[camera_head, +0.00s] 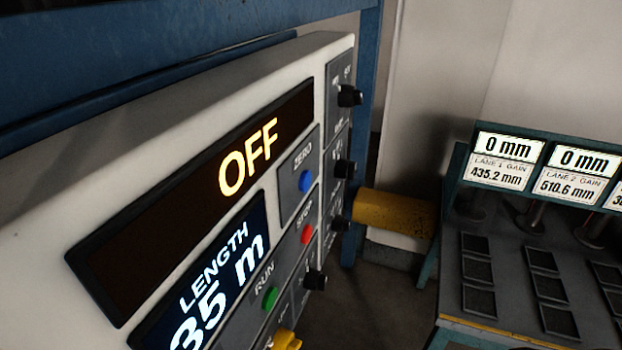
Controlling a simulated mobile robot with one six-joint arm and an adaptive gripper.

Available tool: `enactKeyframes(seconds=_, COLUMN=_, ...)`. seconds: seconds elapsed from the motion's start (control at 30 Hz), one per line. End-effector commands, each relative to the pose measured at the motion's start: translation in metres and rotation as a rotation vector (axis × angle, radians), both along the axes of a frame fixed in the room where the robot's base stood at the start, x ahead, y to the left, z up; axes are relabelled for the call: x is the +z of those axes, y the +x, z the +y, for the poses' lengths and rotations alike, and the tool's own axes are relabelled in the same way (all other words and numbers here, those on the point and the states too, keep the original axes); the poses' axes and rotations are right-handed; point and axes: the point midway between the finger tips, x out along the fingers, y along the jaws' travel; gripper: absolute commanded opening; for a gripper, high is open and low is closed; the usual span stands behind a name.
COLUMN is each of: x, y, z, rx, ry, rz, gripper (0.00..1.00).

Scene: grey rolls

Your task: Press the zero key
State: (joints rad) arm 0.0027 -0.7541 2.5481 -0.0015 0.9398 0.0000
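The zero key is a round blue button (305,181) on a dark plate marked ZERO, on the right part of a white control panel (60,240) seen at a steep angle. The plate sits right of a dark display (200,185) that reads OFF in yellow. Below it, a second screen (215,285) reads LENGTH 35 m. Nothing covers the blue button. My gripper is not in view.
A red button (307,234) marked STOP and a green button (270,299) marked RUN sit below. Several black knobs (349,96) stick out along the panel's right edge. A yellow cylinder (396,212) and a bench (510,290) with lane gain displays stand right.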

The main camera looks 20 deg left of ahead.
Motion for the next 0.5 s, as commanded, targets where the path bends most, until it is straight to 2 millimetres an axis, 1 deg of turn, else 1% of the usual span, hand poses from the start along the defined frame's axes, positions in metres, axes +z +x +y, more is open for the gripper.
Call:
enactKeyframes(seconds=0.03, x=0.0, y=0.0, z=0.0, rx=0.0, ry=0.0, rz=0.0, gripper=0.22)
enactKeyframes(seconds=0.37, x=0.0, y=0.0, z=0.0, rx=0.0, ry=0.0, rz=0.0, gripper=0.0)
enactKeyframes(seconds=0.5, x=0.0, y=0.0, z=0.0, rx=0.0, ry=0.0, rz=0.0, gripper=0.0)
